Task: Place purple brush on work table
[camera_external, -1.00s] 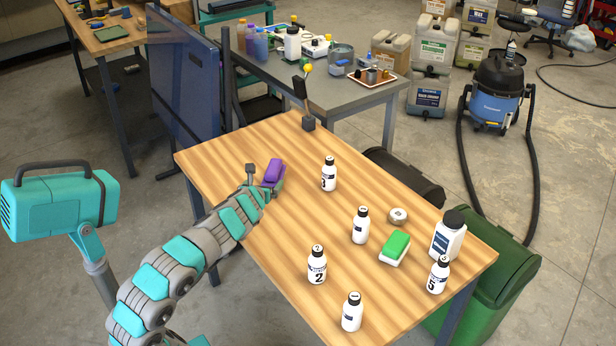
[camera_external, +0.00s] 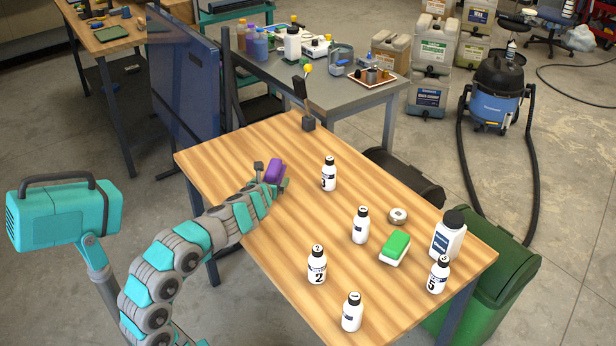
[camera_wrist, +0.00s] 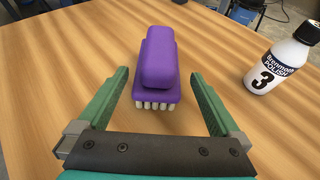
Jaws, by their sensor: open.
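The purple brush (camera_wrist: 157,66) rests bristles down on the wooden work table (camera_wrist: 60,60), just ahead of and between the fingers of my gripper (camera_wrist: 160,97) in the wrist view. My gripper is open, with its two green fingers apart on either side of the brush's near end and gaps on both sides. In the external view the brush (camera_external: 275,171) is on the left part of the table (camera_external: 240,150), beside my gripper (camera_external: 279,185), whose fingers partly hide its lower edge.
Bottle 3 (camera_external: 329,174) stands upright right of the brush. Several more white bottles, a green-topped sponge (camera_external: 396,246) and a small round tin (camera_external: 398,216) are toward the table's right end. A black stand with a yellow ball (camera_external: 307,95) is at the far edge. The table's middle is clear.

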